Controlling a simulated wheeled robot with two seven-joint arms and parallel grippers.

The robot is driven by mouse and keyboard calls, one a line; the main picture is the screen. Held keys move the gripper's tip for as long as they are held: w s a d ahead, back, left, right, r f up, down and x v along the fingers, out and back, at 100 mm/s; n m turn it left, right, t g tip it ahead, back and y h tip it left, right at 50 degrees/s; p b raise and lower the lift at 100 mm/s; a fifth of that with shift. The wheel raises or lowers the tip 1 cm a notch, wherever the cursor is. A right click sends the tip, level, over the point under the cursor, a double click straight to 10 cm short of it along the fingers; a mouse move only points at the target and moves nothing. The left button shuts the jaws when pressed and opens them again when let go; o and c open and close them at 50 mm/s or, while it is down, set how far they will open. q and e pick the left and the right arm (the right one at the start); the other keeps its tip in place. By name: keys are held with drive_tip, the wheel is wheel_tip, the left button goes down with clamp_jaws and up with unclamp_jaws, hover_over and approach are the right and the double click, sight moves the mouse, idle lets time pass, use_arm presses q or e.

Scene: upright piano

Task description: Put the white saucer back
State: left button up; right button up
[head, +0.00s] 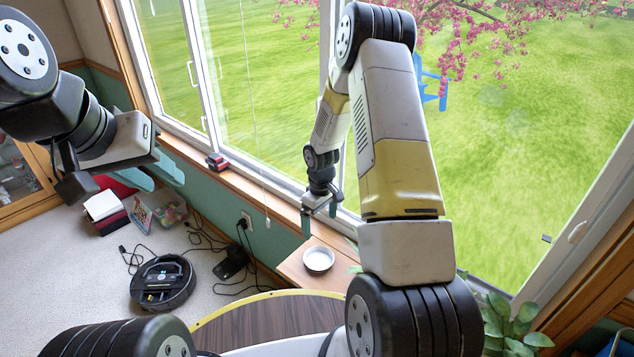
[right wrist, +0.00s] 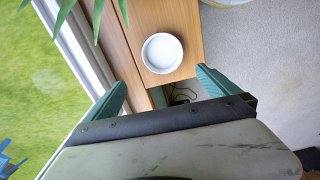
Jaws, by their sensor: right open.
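The white saucer (head: 319,259), a round shallow dish with a raised rim, sits upright on a small wooden surface (head: 293,272) below the window. It also shows in the right wrist view (right wrist: 162,53), near the top middle. My right gripper (head: 320,222) is open and empty, above and behind the saucer in the head view. In the right wrist view its two teal fingers (right wrist: 162,76) are spread, with the saucer ahead of the gap and apart from both fingers. My left gripper (head: 168,186) is open and empty at the far left, well away from the saucer.
The window sill (head: 275,202) runs beside the wooden surface. Plant leaves (head: 510,325) stand at lower right; some also hang near the right gripper (right wrist: 62,15). A robot vacuum (head: 163,283), cables and a box of toys (head: 170,214) are on the carpet.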

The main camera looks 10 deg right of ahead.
drive_tip(key=s+r+m+t, duration=0.1)
drive_tip(key=s+r+m, duration=0.15)
drive_tip(key=r, duration=0.95)
drive_tip(key=s+r+m+t, duration=0.1)
drive_tip(key=s+r+t, duration=0.15)
drive_tip(key=r, duration=1.05)
drive_tip(key=s+a+r+m+t+y, duration=0.1)
drive_tip(key=s+r, duration=0.5)
drive_tip(key=s, duration=0.3)
drive_tip(key=s+a+r+m+t+y, duration=0.1)
drive_tip(key=s+r+m, duration=0.1)
drive_tip(key=s+r, duration=0.5)
drive_tip(key=s, duration=0.3)
drive_tip(key=shift+s+a+r, duration=0.3)
